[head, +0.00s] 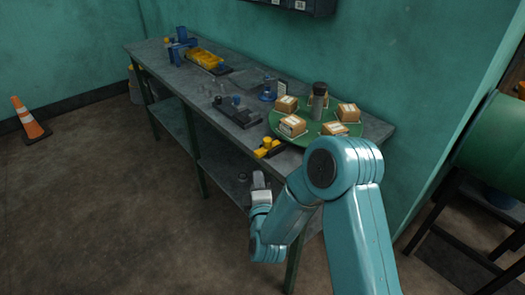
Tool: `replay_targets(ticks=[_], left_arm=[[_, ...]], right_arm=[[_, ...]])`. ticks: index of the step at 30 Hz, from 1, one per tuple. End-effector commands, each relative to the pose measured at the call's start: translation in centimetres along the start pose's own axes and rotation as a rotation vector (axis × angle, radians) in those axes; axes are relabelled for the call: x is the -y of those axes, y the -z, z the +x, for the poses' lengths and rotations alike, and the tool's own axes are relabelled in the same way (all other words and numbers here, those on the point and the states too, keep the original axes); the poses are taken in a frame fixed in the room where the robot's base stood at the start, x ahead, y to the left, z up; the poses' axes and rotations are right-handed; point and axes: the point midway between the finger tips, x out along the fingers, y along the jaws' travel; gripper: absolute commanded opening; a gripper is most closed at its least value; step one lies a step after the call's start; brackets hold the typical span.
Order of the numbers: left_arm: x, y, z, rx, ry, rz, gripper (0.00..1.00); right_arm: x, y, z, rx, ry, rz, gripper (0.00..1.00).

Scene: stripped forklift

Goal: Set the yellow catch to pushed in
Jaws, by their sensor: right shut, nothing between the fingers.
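The yellow catch (267,149) sits at the front edge of the workbench, beside the green turntable. It is small in the head view, and I cannot tell whether it is pushed in or out. My right gripper (259,179) is shut and empty. It appears just below the catch in the picture, in front of the bench edge, with a visible gap between them. My left gripper is not in view.
The green turntable (312,139) carries several cardboard boxes and a dark cylinder (319,98). A dark fixture (236,111), a blue clamp (180,45) and a yellow tray (205,59) stand along the workbench (160,64). An orange cone (29,120) stands left; the floor between is clear.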

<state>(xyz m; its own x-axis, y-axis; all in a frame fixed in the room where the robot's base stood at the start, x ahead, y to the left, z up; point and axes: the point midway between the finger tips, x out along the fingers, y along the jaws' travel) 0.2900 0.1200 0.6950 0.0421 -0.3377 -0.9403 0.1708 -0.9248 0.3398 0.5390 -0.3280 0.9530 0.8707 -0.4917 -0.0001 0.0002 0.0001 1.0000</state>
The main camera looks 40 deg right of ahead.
Motion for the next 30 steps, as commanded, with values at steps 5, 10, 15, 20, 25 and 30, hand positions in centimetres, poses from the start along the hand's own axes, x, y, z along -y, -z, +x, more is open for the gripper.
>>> replay_targets(ticks=[5, 10, 15, 20, 25, 30], left_arm=[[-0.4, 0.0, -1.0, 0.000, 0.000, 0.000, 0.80], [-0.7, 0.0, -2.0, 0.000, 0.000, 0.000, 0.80], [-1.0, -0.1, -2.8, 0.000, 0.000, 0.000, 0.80], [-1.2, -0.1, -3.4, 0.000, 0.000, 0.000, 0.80], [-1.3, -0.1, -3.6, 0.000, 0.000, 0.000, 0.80], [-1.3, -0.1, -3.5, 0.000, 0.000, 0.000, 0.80]], right_arm=[[-0.3, 0.0, 3.0, 0.002, -0.002, 0.001, 0.00], [-0.3, 0.1, 6.8, -0.001, -0.002, 0.000, 0.00], [-0.3, -0.3, 10.1, 0.000, -0.001, -0.001, 0.00], [-0.2, -1.9, 11.6, -0.001, 0.000, 0.000, 0.00], [-0.1, -2.6, 12.2, -0.002, 0.000, 0.000, 0.00], [0.0, -2.6, 12.3, -0.003, 0.000, 0.000, 0.00]])
